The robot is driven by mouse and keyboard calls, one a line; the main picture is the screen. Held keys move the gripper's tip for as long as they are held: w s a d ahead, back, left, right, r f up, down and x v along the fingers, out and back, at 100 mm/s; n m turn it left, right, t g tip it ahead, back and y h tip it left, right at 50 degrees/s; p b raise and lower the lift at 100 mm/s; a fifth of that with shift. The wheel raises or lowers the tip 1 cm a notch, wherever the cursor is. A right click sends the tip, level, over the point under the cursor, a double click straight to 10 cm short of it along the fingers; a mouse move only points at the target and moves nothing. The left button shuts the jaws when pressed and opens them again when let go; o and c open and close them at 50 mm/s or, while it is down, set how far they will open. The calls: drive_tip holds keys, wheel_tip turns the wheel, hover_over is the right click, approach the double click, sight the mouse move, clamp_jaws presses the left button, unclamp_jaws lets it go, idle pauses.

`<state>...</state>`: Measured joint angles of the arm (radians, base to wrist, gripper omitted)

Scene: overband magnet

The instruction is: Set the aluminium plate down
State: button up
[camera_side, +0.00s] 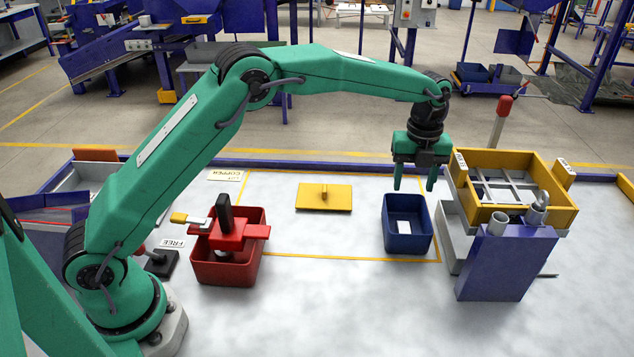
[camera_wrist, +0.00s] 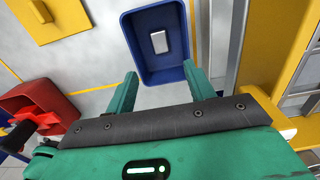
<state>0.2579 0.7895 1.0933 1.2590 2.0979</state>
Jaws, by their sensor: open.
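The aluminium plate (camera_side: 404,227), a small pale rectangle, lies inside the blue bin (camera_side: 392,245). In the wrist view the plate (camera_wrist: 158,42) rests on the floor of the blue bin (camera_wrist: 178,76), apart from its walls. My gripper (camera_side: 413,186) is open and empty above the back of the blue bin. In the wrist view its two fingers (camera_wrist: 163,88) are spread apart at the bin's near edge, with nothing between them.
A yellow plate with a knob (camera_side: 335,203) lies left of the blue bin. A red bin with a red fixture (camera_side: 226,272) stands further left. A yellow tray (camera_side: 538,218) and a purple block with cups (camera_side: 505,268) stand close on the right. The front of the table is clear.

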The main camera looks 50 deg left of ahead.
drive_tip(key=s+a+r+n+t, duration=0.1)
drive_tip(key=s+a+r+n, duration=0.4)
drive_tip(key=s+r+n, duration=0.25)
drive_tip(key=s+a+r+n+t, duration=0.2)
drive_tip(key=s+a+r+n, duration=0.35)
drive_tip(key=s+r, duration=0.25)
drive_tip(key=s+a+f+n+t, duration=0.1)
drive_tip(key=s+a+f+n, duration=0.1)
drive_tip(key=s+n, duration=0.5)
drive_tip(key=s+a+f+n+t, duration=0.1)
drive_tip(key=s+a+n, duration=0.1)
drive_tip(key=s+n, duration=0.5)
drive_tip(key=s, duration=0.5)
drive_tip(key=shift+s+a+f+t, duration=0.3)
drive_tip(key=shift+a+f, duration=0.05)
